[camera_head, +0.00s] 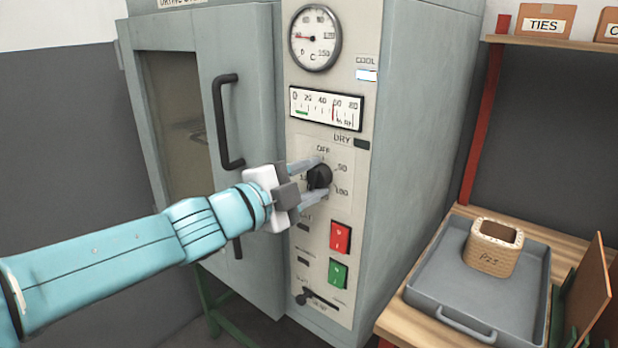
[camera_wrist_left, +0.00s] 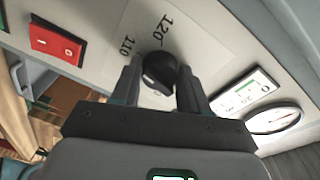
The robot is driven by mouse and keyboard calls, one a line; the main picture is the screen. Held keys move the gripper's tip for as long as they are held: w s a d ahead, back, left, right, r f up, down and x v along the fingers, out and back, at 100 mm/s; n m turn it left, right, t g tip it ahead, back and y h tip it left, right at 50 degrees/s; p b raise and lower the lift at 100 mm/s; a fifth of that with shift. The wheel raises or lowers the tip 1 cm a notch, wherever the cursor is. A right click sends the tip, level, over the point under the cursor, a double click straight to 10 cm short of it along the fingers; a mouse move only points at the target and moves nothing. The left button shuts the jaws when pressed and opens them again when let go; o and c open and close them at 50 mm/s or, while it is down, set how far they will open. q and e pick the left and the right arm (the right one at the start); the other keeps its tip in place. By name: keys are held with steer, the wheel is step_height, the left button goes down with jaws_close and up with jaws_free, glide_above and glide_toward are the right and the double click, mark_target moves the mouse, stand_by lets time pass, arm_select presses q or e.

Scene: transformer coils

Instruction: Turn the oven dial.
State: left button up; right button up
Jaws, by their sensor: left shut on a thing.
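The oven dial is a black round knob (camera_head: 319,176) on the light control panel (camera_head: 309,240) of the grey drying oven (camera_head: 420,130). Marks such as OFF, 50 and 100 stand around it. My left gripper (camera_head: 318,178) comes in from the left with its two fingers above and below the knob, shut on it. In the left wrist view the knob (camera_wrist_left: 158,73) sits between the fingertips, with the marks 110 and 120 beyond it. Part of the dial's scale is hidden behind the fingers. My right gripper is not in view.
A red button (camera_head: 340,237) and a green button (camera_head: 337,273) sit below the dial, with a small lever (camera_head: 318,298) lower down. The oven door handle (camera_head: 225,120) is left of the panel. A tray (camera_head: 450,290) with a coil (camera_head: 493,247) stands on the right bench.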

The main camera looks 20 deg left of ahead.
arm_select(q)
steer(key=m, duration=0.4)
steer(key=shift+r, duration=0.15)
steer(key=shift+m+y, duration=0.6)
steer(key=shift+m, duration=1.9)
steer(key=o, duration=1)
steer(key=shift+d+g, duration=0.1)
steer(key=shift+g, duration=0.2)
steer(key=shift+o, duration=0.2)
steer(key=shift+s, duration=0.1)
steer(key=p+v, duration=0.4)
steer(key=v, duration=1.2)
steer(key=shift+s, duration=0.1)
